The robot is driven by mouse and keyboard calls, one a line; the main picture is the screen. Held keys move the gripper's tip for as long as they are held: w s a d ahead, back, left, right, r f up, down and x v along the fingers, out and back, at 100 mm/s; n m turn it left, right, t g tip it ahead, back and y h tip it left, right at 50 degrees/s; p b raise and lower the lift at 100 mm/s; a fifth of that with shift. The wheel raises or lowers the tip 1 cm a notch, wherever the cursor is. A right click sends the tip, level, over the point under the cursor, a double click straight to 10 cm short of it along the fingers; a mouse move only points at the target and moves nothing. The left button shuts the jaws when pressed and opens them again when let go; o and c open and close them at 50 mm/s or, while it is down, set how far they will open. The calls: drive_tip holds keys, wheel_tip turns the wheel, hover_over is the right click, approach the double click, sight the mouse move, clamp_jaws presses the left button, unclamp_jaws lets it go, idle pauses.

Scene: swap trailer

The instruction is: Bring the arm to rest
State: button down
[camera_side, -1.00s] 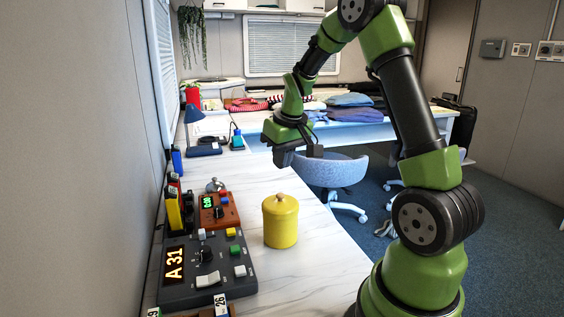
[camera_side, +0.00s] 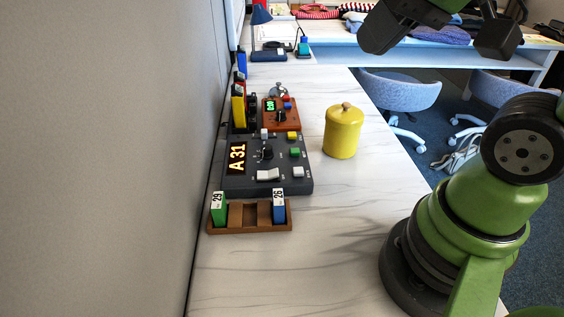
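My gripper (camera_side: 388,27) is at the top right, high above the floor beyond the counter's right edge. Its dark end is partly cut off by the top of the picture. A dark block on a short stalk juts out to its right. I see nothing held, but the angle does not show whether the fingers are apart. It is clear of everything on the counter.
On the marble counter (camera_side: 330,235) stand a yellow lidded jar (camera_side: 342,134), a dark control box (camera_side: 268,165) reading A 31, an orange device (camera_side: 281,114) and a wooden rack (camera_side: 250,217) with green and blue tabs. A blue chair (camera_side: 400,93) stands beyond.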

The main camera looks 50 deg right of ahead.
drive_tip(key=shift+t+y, duration=0.3)
drive_tip(key=shift+y, duration=0.2)
drive_tip(key=s+a, duration=0.2)
drive_tip(key=s, duration=0.1)
drive_tip(key=shift+s+f, duration=0.1)
drive_tip(key=shift+s, duration=0.2)
